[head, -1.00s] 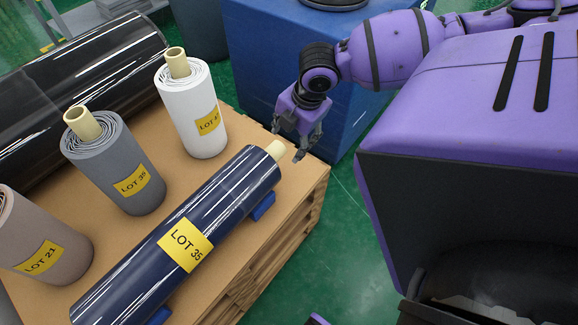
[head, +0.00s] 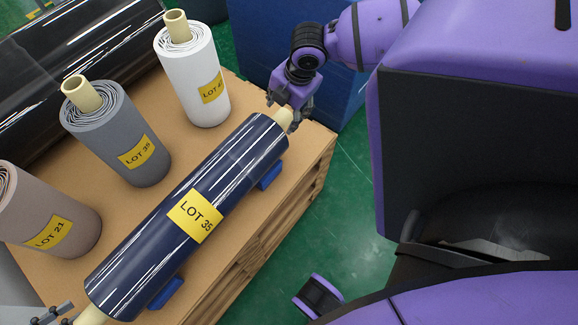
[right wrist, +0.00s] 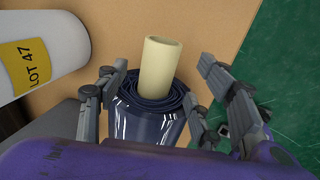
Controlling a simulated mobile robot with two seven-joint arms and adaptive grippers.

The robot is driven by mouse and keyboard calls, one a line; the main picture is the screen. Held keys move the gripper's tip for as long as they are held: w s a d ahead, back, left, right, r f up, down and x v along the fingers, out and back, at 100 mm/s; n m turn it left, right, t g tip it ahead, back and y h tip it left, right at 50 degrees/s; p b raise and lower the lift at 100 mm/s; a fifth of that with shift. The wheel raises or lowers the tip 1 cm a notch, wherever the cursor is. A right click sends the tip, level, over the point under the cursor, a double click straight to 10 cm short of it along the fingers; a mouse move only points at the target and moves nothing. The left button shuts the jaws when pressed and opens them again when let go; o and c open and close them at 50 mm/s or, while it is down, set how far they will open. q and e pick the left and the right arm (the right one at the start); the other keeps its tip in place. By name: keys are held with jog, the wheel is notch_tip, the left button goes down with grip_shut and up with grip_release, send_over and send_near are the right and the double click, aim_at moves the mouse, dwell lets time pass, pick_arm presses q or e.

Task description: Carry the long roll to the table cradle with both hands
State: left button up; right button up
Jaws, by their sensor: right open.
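The long roll (head: 172,245) is dark blue and glossy, with a yellow LOT 35 label. It lies on blue supports (head: 270,176) on a cardboard-topped pallet (head: 200,158). A pale core stub (head: 285,117) sticks out at its far end; another (head: 92,315) shows at the near end. My right gripper (head: 291,112) is at the far stub. In the right wrist view its open fingers (right wrist: 162,92) stand either side of the stub (right wrist: 160,66), with gaps. Grey fingers of my left gripper (head: 52,313) show at the bottom left corner, beside the near stub, mostly cut off.
Upright white (head: 195,85), grey (head: 118,140) and brownish (head: 45,215) rolls stand left of the long roll. A large black roll (head: 70,70) lies behind them. A blue block (head: 345,95) stands beyond the pallet. Green floor (head: 335,205) is clear to the right.

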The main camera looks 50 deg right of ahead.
aim_at(91, 318)
pick_arm(q)
jog(key=x, duration=0.4)
jog(key=shift+d, duration=0.1)
pick_arm(e)
jog(key=x, duration=0.6)
jog(key=shift+w+f, duration=0.1)
jog(key=shift+f, duration=0.15)
pick_arm(q)
jog(key=shift+c, duration=0.5)
pick_arm(e)
jog(key=shift+c, duration=0.5)
pick_arm(q)
grip_shut()
pick_arm(e)
grip_shut()
pick_arm(q)
jog(key=shift+w+r, duration=0.1)
pick_arm(e)
jog(key=shift+r, duration=0.1)
